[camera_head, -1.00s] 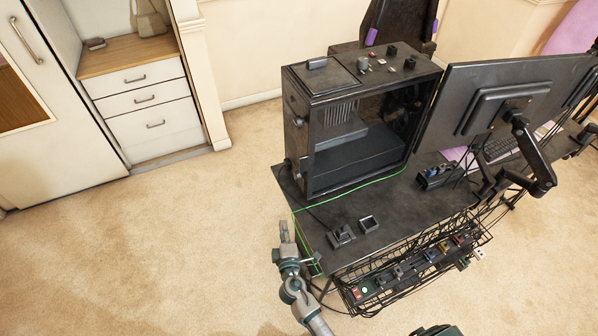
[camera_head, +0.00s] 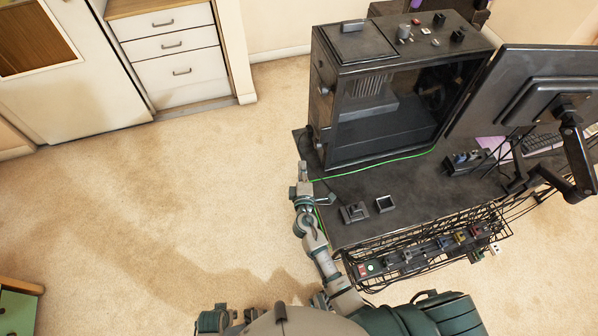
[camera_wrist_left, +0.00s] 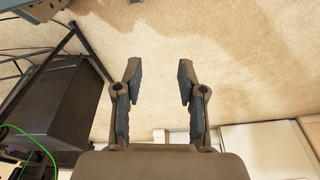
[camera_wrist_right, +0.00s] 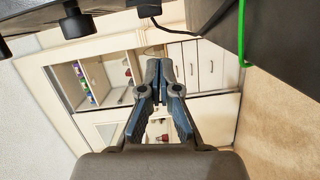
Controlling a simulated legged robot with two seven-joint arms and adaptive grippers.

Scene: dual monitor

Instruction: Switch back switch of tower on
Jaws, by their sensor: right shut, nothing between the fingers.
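The black tower (camera_head: 375,138) with a glass side stands on the dark desk (camera_head: 425,190). Its narrow left-facing side (camera_head: 322,95) carries round dark knobs. I cannot clearly make out a back switch. In the right wrist view a dark body with round black knobs (camera_wrist_right: 76,22) shows at the top left. My right gripper (camera_head: 303,172) is shut and empty beside the tower's lower left corner, at the desk's left end; it also shows in the right wrist view (camera_wrist_right: 160,82). My left gripper (camera_wrist_left: 158,72) is open and empty above the carpet in the left wrist view.
A green cable (camera_head: 385,165) runs along the tower's base and hangs near my right gripper (camera_wrist_right: 241,35). A wire basket with a power strip (camera_head: 415,250) hangs at the desk's front. A monitor (camera_head: 530,90) stands right. Carpet (camera_head: 180,180) left is clear.

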